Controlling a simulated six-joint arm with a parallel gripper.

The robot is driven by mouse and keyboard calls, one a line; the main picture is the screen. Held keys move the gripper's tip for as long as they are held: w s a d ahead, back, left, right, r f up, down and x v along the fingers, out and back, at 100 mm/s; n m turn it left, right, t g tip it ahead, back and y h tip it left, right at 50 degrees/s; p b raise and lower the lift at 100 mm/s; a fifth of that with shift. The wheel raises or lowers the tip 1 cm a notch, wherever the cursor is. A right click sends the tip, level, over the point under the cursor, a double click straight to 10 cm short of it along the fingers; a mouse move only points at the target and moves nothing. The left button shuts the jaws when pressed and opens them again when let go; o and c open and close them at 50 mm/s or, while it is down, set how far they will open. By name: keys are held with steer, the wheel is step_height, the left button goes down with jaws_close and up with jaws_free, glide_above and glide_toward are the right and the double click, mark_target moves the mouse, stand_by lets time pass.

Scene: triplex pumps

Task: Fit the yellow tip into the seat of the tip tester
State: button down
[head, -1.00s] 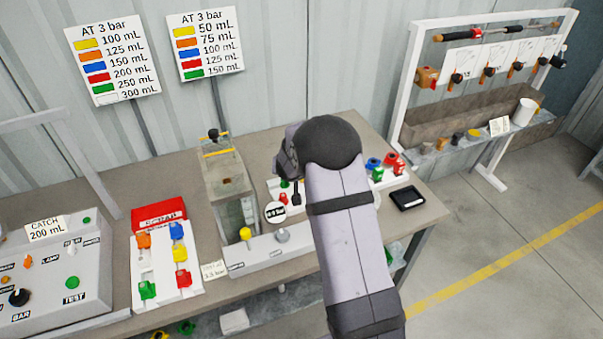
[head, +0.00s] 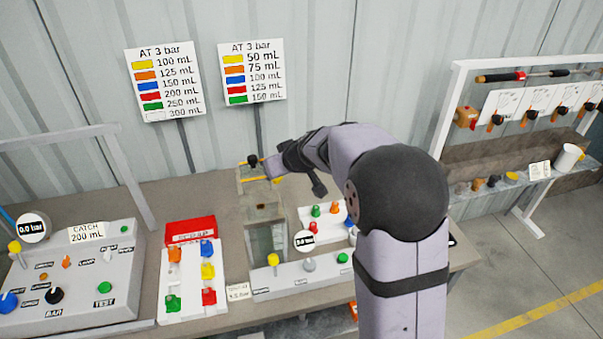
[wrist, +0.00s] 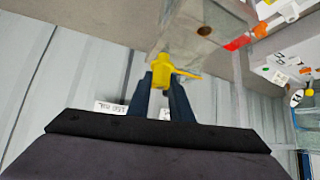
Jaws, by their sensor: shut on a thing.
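My gripper (head: 273,168) is at the top of the tip tester, a clear-walled tank (head: 264,241), beside its black knob (head: 252,160). In the wrist view my gripper (wrist: 164,92) is shut on the yellow tip (wrist: 161,72), which has a short bar sticking out to the right. The tip stands out from between the fingertips, in front of the tester's grey-brown surface (wrist: 185,45). A dark round hole (wrist: 204,31) in that surface lies up and right of the tip, apart from it in the picture. I cannot make out the seat or its contact with the tip.
A white tray of coloured tips (head: 190,275) and a red box (head: 190,230) stand left of the tester. Another white tray (head: 325,225) is partly behind my arm at right. A control panel (head: 75,285) fills the left. Two sign boards (head: 165,80) stand behind the bench.

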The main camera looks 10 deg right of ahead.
steer(key=s+a+r+n+g+y, duration=0.1)
steer(key=s+a+r+n, duration=0.1)
steer(key=a, duration=0.3)
steer(key=shift+s+a+r+y, duration=0.15)
steer(key=shift+s+r+y, duration=0.2)
steer(key=shift+s, duration=0.25)
steer(key=shift+f+b, duration=0.1)
steer(key=shift+b, duration=0.35)
step_height(320, 180, down, 6)
steer(key=b, duration=0.6)
steer(key=shift+b, duration=0.35)
steer(key=shift+r+b, duration=0.2)
steer(key=shift+b, duration=0.85)
stand_by(1.4)
steer(key=shift+f+b, duration=1.7)
steer(key=shift+b, duration=0.35)
steer(key=shift+r, duration=0.2)
